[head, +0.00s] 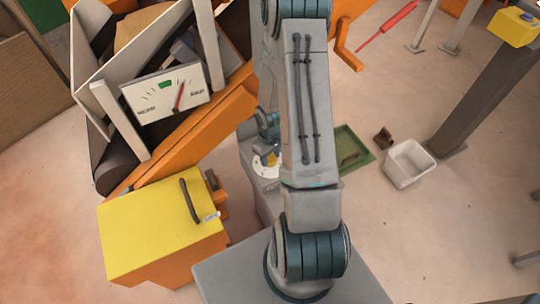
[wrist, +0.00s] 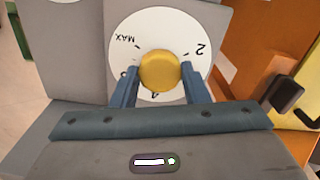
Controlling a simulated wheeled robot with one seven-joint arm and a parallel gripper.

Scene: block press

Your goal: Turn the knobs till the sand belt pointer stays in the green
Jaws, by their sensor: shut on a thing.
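The gauge (head: 150,105) on the sand belt machine has a white face, a small green patch (head: 166,84) near its top and a red pointer (head: 180,96). The pointer stands to the right of the green. In the wrist view a yellow knob (wrist: 160,71) sits at the middle of a round white dial (wrist: 150,26) marked 2 and MAX; its lower marks are partly hidden. My gripper (wrist: 160,75) is shut on this knob, one finger on each side. In the head view my arm partly covers the dial (head: 266,171). No other knob is clearly seen.
A yellow box (head: 150,225) with a dark handle (head: 189,200) stands left of my arm. A green tray (head: 353,158), a brown block (head: 383,138) and a white bin (head: 408,165) lie to the right. An orange beam (head: 190,130) runs below the gauge.

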